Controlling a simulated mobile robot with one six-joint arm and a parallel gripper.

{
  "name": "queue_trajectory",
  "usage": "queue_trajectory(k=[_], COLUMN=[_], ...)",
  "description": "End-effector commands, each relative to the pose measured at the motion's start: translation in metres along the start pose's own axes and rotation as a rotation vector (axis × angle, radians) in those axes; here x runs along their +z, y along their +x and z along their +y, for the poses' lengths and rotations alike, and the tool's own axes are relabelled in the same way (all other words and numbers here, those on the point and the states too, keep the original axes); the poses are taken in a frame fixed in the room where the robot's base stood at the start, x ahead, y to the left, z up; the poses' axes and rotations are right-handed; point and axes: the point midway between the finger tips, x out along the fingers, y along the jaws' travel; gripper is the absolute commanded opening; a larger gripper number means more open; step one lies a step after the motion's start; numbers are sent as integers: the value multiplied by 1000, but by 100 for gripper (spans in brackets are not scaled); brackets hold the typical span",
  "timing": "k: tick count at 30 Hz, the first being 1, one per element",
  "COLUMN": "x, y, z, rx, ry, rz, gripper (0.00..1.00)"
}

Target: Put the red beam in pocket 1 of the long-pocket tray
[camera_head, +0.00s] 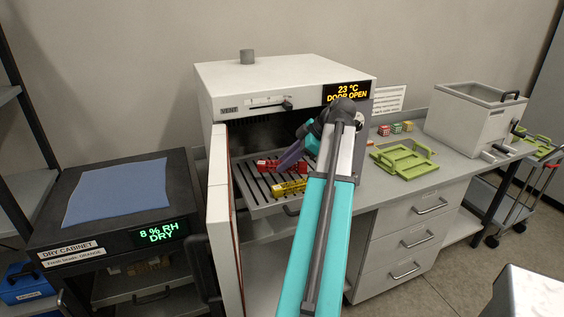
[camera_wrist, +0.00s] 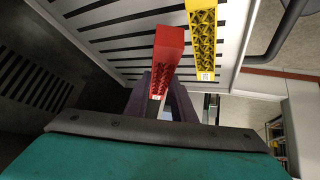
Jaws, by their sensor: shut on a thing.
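The red lattice beam (camera_head: 268,166) is at the slotted shelf of the open oven; it also shows in the wrist view (camera_wrist: 167,58). My gripper (camera_head: 290,156) has purple fingers, and they are shut on the red beam, one on each side of it in the wrist view (camera_wrist: 160,95). I cannot tell whether the beam touches the shelf or is just above it. A green tray (camera_head: 418,171) with a raised handle frame lies on the counter to the right of the oven. Its pockets and any numbers are too small to read.
A yellow lattice beam (camera_head: 289,188) lies on the shelf (camera_head: 246,184), close beside the red one. The oven door (camera_head: 222,235) stands open at left. Small red, green and tan blocks (camera_head: 396,128) sit behind the green tray. A grey bin (camera_head: 468,118) stands farther right.

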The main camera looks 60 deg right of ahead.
Motion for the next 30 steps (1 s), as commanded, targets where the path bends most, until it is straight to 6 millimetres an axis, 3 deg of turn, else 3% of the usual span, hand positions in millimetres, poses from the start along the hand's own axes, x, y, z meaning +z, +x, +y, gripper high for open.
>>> queue_trajectory(k=[6,20,30], x=[-1,-2,-5], y=[6,8,17], z=[17,20,44], rx=[-1,-1,-3], ry=[0,-1,-1], rz=[0,0,0], gripper=[0,0,0])
